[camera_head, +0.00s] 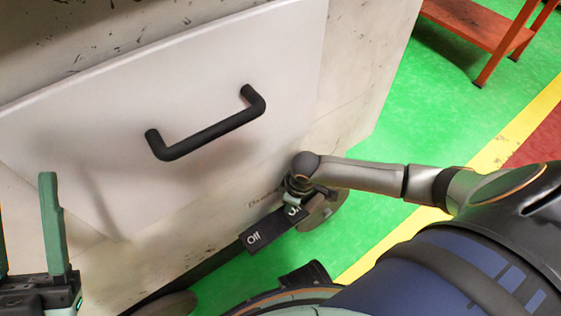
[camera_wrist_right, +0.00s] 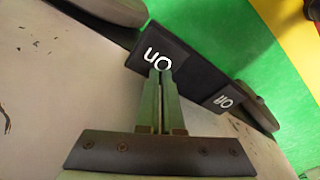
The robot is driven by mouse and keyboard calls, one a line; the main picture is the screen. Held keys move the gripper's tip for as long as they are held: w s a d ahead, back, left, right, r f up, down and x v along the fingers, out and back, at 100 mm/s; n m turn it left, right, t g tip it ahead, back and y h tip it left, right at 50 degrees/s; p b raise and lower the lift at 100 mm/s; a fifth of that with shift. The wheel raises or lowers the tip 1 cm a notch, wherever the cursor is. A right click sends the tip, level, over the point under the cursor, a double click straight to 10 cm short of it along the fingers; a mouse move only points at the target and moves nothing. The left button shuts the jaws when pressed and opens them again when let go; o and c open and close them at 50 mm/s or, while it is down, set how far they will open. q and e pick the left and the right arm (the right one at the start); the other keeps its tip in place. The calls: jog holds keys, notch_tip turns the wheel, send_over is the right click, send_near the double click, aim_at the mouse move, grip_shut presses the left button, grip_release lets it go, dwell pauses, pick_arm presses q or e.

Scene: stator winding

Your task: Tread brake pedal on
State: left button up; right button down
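The "on" brake pedal (camera_head: 292,211) is a dark plate with white lettering, low at the foot of the pale machine; it also shows in the right wrist view (camera_wrist_right: 150,50). My right gripper (camera_wrist_right: 160,74) has its two green fingers together, with nothing between them. Its tips overlap the lettering of the "on" pedal; whether they press it cannot be told. In the head view the right wrist partly covers this pedal. The "Off" pedal (camera_head: 262,234) sits beside it, also in the wrist view (camera_wrist_right: 222,100). My left gripper (camera_head: 25,190) is open and empty at the left edge.
The pale machine front (camera_head: 90,110) carries a black bar handle (camera_head: 208,130) above the pedals. A dark bar carries the pedals, with a rounded grey foot (camera_head: 322,210) near its right end. An orange bench (camera_head: 480,22) stands far right.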

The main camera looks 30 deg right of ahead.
pick_arm(q)
jog(key=shift+f, duration=0.15)
pick_arm(e)
jog(key=shift+f, duration=0.2)
jog(key=shift+r+p, duration=0.3)
notch_tip(320, 180, up, 2)
jog(key=p, duration=0.3)
jog(key=shift+r, duration=0.2)
jog(key=shift+r+p, duration=0.75)
jog(key=shift+p, duration=0.25)
notch_tip(320, 180, up, 3)
jog(key=p, duration=0.3)
jog(key=shift+f, duration=0.15)
pick_arm(q)
notch_tip(320, 180, up, 9)
jog(key=m, duration=0.1)
jog(key=shift+s+a, duration=0.15)
jog(key=shift+a, duration=0.25)
pick_arm(e)
jog(key=shift+f, duration=0.1)
jog(key=shift+s, duration=0.1)
